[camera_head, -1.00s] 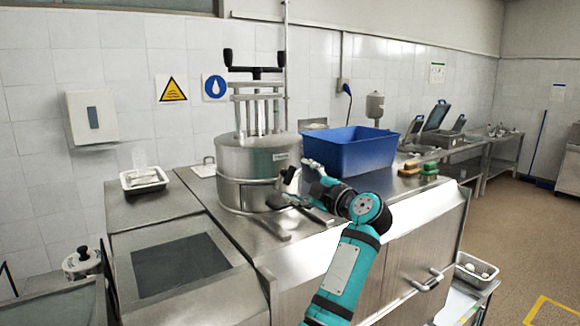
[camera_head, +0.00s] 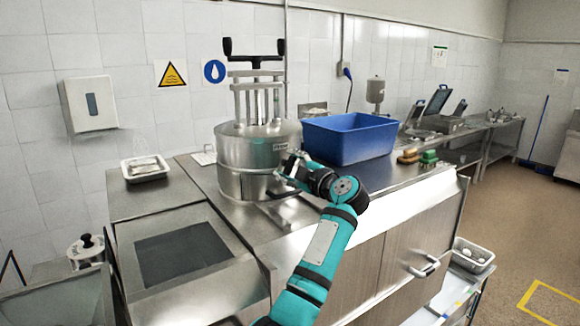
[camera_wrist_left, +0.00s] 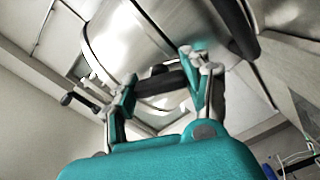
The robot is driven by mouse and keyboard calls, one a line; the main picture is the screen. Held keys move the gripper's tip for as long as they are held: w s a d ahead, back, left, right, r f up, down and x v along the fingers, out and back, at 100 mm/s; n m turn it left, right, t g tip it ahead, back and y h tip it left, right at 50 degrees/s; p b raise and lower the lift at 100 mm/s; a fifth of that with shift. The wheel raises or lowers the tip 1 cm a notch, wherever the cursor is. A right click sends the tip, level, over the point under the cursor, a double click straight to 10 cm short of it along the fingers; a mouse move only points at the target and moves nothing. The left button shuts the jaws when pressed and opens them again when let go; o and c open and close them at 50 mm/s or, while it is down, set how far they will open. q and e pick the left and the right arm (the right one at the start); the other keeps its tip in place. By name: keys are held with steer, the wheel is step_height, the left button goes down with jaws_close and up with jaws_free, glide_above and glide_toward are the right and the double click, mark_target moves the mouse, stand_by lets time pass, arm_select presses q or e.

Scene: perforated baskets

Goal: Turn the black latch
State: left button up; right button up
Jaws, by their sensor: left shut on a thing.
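A steel drum-shaped machine (camera_head: 235,150) with a black two-ended handle (camera_head: 254,58) on top stands on the steel counter. My left gripper (camera_head: 284,174) is at the front right of the drum, and its fingers partly hide the drum wall. In the left wrist view, a dark bar, which looks like the black latch (camera_wrist_left: 158,84), lies between the two fingers of my left gripper (camera_wrist_left: 165,80). The gripper is shut on it. The latch is too small and covered to make out clearly in the head view. My right gripper is not in view.
A blue bin (camera_head: 350,142) stands on the counter just right of the drum, close behind my left wrist. A white tray (camera_head: 145,168) sits at the left. The counter's front edge runs below my arm.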

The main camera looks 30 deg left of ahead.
arm_select(q)
steer(key=c, duration=0.3)
steer(key=shift+f, duration=0.1)
steer(key=n+b, duration=0.2)
steer(key=b, duration=0.1)
steer(key=shift+d+f+n, duration=0.1)
steer(key=shift+f+n, duration=0.05)
steer(key=shift+n, duration=0.25)
steer(key=shift+n+b, duration=1.05)
steer(key=shift+n, duration=0.25)
steer(key=o, duration=1.2)
steer(key=shift+r, duration=0.2)
